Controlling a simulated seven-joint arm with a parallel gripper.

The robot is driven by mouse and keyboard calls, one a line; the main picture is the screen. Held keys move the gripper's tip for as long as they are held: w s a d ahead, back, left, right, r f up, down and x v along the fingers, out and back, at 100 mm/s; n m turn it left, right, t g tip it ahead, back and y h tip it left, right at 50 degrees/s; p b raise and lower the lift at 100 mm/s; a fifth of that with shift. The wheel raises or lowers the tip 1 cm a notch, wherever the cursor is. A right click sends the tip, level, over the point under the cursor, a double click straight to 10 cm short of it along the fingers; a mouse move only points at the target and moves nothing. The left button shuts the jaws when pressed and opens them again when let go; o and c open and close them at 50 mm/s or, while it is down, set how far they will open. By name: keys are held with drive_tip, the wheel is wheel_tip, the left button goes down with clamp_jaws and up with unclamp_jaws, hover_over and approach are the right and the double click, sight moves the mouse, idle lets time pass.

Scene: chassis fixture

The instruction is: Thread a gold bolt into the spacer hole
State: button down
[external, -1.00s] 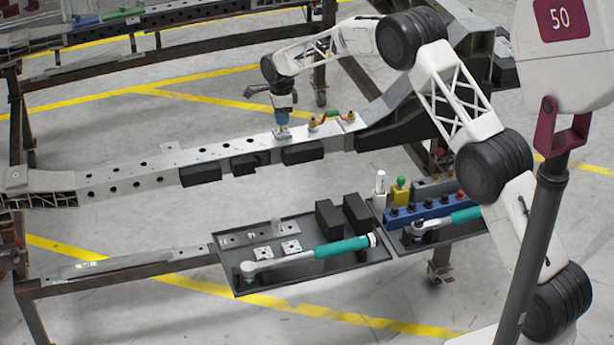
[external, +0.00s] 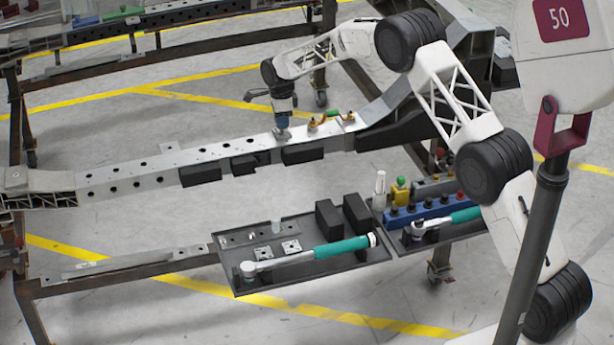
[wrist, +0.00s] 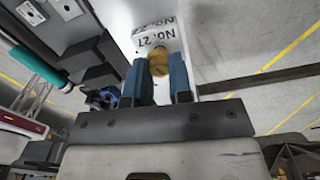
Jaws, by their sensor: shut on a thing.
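My gripper (external: 283,127) is low over the top of the long grey rail (external: 215,152), left of the orange clamps. In the wrist view, the blue fingers of my gripper (wrist: 158,80) are shut on a gold bolt (wrist: 158,62). The bolt's rounded gold end shows between the fingertips. A pale plate marked "NO. 27" (wrist: 150,42) lies just beyond the bolt; it looks like the spacer. In the external view the spacer is a small pale piece under the fingertips (external: 281,136). The hole is hidden, and I cannot tell whether the bolt is in it.
Orange clamps (external: 318,124) with a green part sit on the rail right of my gripper. A dark tray (external: 230,285) below holds small plates, black blocks and a teal-handled wrench (external: 335,248). A second tray (external: 405,248) holds a blue rack (external: 425,210) and another wrench.

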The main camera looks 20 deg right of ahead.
drive_tip(key=shift+f, duration=0.35)
idle(0.9)
drive_tip(key=n, duration=0.5)
drive_tip(key=shift+f, duration=0.1)
drive_tip(key=shift+s+f+n, duration=0.1)
drive_tip(key=shift+f+n, duration=0.05)
drive_tip(key=shift+n, duration=2.55)
drive_tip(key=shift+m, duration=0.3)
drive_tip(key=m, duration=0.8)
drive_tip(key=shift+f+m, duration=0.1)
drive_tip(key=shift+m, duration=0.2)
drive_tip(key=m, duration=0.4)
drive_tip(key=shift+f+m, duration=0.1)
drive_tip(key=shift+m, duration=0.7)
